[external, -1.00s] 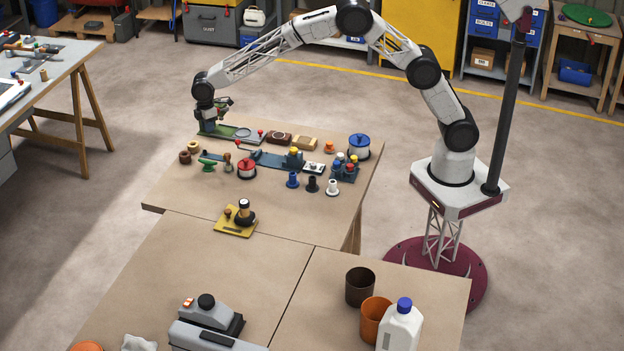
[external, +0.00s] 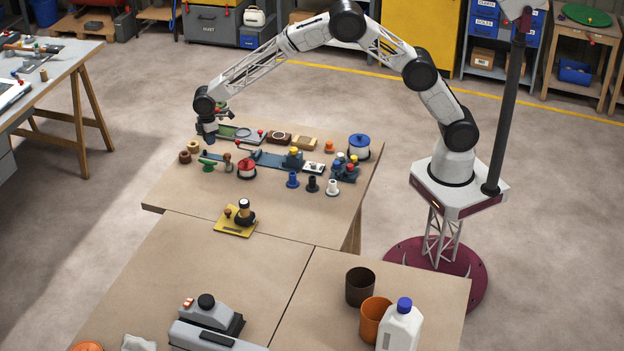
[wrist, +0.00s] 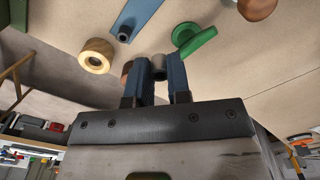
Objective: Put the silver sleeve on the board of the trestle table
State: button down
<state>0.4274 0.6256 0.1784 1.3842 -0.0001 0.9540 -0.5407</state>
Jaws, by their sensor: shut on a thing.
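My gripper (external: 211,141) is at the far left of the work table (external: 180,200), low over its top. In the wrist view, its two blue fingers (wrist: 163,72) are shut on a small grey cylinder, the silver sleeve (wrist: 159,67). The fingers cover part of it. In the external view the sleeve cannot be made out, and I cannot tell whether it touches the table. A separate table with splayed wooden trestle legs, the trestle table (external: 62,68), stands at the upper left, beyond a floor gap.
A wooden ring (wrist: 96,55), a green flanged part (wrist: 196,40) and a blue bar (wrist: 137,15) lie close to my fingers. Several spools and fittings crowd the table to the right, including a red-topped spool (external: 247,169). Tools occupy parts of the trestle table.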

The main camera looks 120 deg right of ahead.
jog(key=shift+f, duration=2.45)
jog(key=shift+f, duration=1.85)
jog(key=shift+f, duration=0.15)
jog(key=c, duration=1.1)
grip_release()
notch_tip(320, 180, up, 12)
jog(key=shift+r, duration=0.15)
